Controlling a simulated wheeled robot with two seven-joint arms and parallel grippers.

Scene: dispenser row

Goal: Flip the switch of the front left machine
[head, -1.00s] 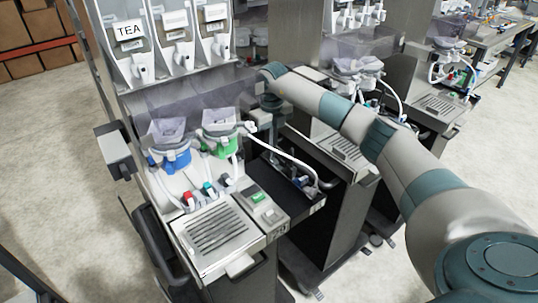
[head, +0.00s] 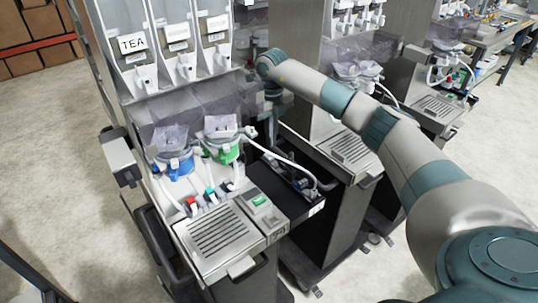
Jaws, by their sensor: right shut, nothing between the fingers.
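The front left machine (head: 215,235) is the nearest dispenser, with a TEA label on its left canister. A small green switch (head: 260,201) sits on its grey front panel, right of the slotted drip tray. I cannot tell which way it is set. My right arm reaches across from the right. Its wrist points down beside the machine's upper right side, and my right gripper (head: 270,132) is shut and empty there. It is small and partly blurred, behind and above the switch and apart from it. My left gripper is out of view.
Blue (head: 175,165) and green (head: 223,150) lidded cups with white hoses stand above the drip tray (head: 218,232). A dark open shelf (head: 285,190) adjoins on the right. More machines (head: 350,150) stand beyond it.

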